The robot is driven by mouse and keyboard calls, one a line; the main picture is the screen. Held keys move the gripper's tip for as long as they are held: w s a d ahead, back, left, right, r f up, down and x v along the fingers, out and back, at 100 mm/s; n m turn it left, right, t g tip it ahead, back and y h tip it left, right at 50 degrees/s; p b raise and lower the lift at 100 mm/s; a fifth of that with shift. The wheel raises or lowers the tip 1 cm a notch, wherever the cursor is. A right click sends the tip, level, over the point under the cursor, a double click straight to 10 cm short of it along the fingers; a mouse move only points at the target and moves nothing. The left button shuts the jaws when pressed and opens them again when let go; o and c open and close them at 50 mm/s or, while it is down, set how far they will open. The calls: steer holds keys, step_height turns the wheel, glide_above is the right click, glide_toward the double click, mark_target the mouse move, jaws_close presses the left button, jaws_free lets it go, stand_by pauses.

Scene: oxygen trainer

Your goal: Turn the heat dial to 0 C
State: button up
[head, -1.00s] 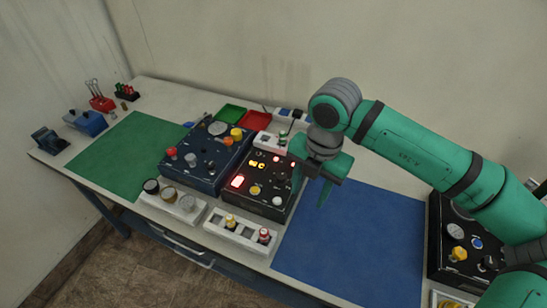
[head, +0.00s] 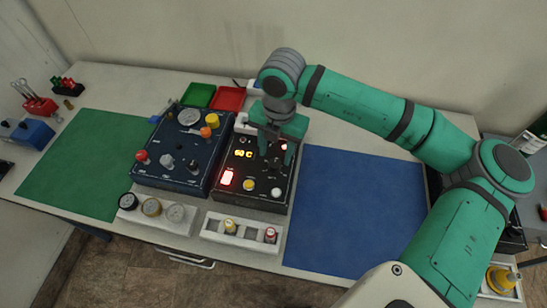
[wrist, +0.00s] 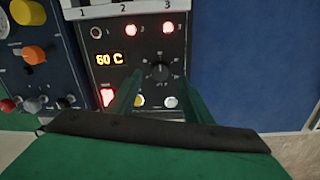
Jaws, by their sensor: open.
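The heat dial (wrist: 160,70) is a round black knob on the black control box (wrist: 108,18), with a scale of marks around it. The orange display (wrist: 109,59) beside it reads 60 C; it also shows in the head view (head: 243,154). My gripper (wrist: 160,76) is open, its two green fingers pointing at the panel, one on each side of the dial in the wrist view. I cannot tell whether they touch the dial. In the head view my gripper (head: 272,152) is over the black box and hides the dial.
Lit red lamps, a red switch (head: 227,177) and a yellow button (head: 249,185) share the panel. A blue box with knobs (head: 150,182) stands close on the left. A white rack (head: 240,241) lies in front. The blue mat (head: 350,215) is clear.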

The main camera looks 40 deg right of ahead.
mark_target(275, 164)
step_height(275, 164, down, 4)
steer(key=shift+d+r, duration=0.1)
steer(key=shift+r, duration=0.15)
steer(key=shift+f, duration=0.25)
steer(key=shift+a+f, duration=0.2)
steer(key=c, duration=1.1)
